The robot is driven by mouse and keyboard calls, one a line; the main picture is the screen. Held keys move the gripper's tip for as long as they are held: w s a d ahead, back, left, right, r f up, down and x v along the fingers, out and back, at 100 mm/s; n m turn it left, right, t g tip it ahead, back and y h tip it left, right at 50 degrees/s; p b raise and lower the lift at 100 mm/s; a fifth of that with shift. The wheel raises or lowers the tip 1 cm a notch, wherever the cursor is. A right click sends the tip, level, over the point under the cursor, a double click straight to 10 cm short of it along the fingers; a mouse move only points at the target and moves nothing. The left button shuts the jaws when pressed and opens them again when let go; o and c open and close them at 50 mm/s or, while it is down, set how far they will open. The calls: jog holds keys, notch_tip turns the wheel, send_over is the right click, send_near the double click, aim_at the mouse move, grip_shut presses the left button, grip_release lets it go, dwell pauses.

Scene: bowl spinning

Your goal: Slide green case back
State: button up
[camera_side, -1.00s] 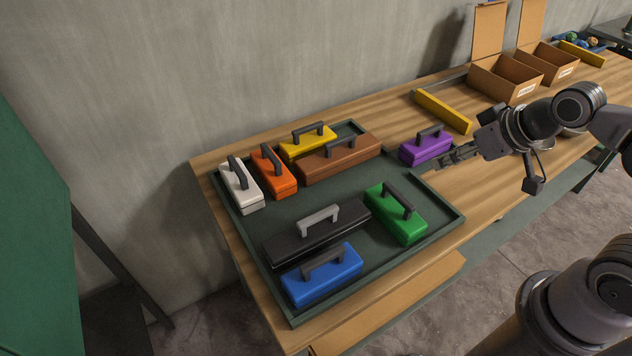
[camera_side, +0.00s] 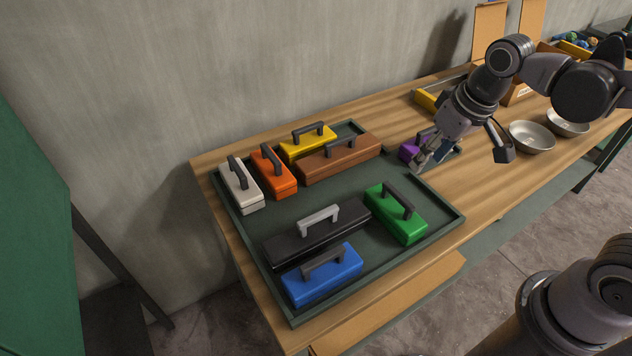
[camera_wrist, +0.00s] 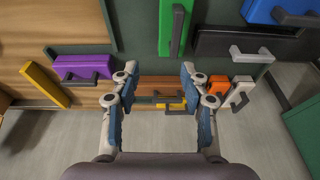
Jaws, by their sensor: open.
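The green case (camera_side: 393,220) with a dark handle lies at the right of the dark green tray (camera_side: 372,252), right of the black case (camera_side: 300,240), with a gap between. The green case also shows at the top of the wrist view (camera_wrist: 164,28). My gripper (camera_side: 422,166) is open, pointing down near the purple case (camera_side: 408,150), behind the green case and apart from it. In the wrist view my open fingers (camera_wrist: 159,72) frame the brown case (camera_wrist: 155,84) farther off, with nothing held. In the side view my gripper partly hides the purple case.
Blue (camera_side: 322,280), white (camera_side: 240,190), orange (camera_side: 275,175), yellow (camera_side: 300,148) and brown cases (camera_side: 335,162) share the tray. Two metal bowls (camera_side: 531,137) (camera_side: 568,122) stand on the wooden table at right. Bare tray floor lies between the brown and black cases.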

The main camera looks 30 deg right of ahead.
aim_at(398, 193)
jog(key=shift+w+a+f+g, duration=0.85)
jog(key=shift+w+a+g, duration=0.2)
jog(key=shift+a+g, duration=0.15)
jog(key=shift+w+a+f+g, duration=0.25)
jog(key=shift+a+f+g, duration=0.1)
jog(key=shift+f+g, duration=0.15)
jog(key=shift+f, duration=3.65)
grip_shut()
jog(key=shift+w, duration=0.1)
jog(key=shift+w, duration=4.2)
grip_release()
